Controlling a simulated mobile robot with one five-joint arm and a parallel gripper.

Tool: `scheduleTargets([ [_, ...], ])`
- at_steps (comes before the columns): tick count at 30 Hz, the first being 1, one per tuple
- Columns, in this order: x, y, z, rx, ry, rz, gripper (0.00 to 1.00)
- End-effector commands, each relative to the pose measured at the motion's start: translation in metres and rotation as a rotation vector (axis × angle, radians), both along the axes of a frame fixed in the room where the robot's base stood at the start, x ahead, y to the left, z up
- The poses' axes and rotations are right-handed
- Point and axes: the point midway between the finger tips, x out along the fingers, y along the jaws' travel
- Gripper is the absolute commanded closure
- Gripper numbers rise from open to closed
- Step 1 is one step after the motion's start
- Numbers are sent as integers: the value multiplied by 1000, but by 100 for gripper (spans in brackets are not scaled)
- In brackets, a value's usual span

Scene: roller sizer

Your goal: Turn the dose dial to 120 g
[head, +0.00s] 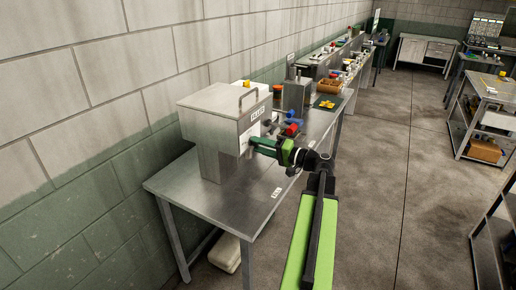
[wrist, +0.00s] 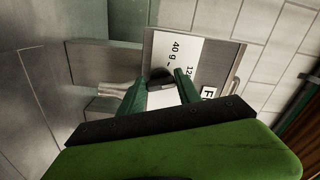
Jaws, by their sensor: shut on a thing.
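The dose dial (wrist: 160,73) is a small dark knob on a white scale plate (wrist: 178,52) in the wrist view. The plate reads "40 g" and a partly hidden "12". The dial sits on the front of a grey metal machine (head: 208,125) in the head view. My gripper (wrist: 161,80) is shut on the dial, one green finger on each side. In the head view my gripper (head: 252,143) reaches the front of the machine from the right and hides the dial. Which mark the dial points at cannot be told.
The machine stands on a steel table (head: 225,215) against a block wall. The floor (head: 385,180) to the right is open, with shelving at the far right.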

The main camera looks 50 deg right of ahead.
Motion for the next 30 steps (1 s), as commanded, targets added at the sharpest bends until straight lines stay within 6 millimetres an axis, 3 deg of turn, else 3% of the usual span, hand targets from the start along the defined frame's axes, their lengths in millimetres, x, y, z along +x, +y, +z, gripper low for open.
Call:
scheduleTargets([
  [10,0,-2,2,136,28,-8,100],
  [26,0,-3,2,161,35,-8,100],
  [27,0,-3,2,161,35,-8,59],
  [30,0,-2,2,160,35,-7,46],
])
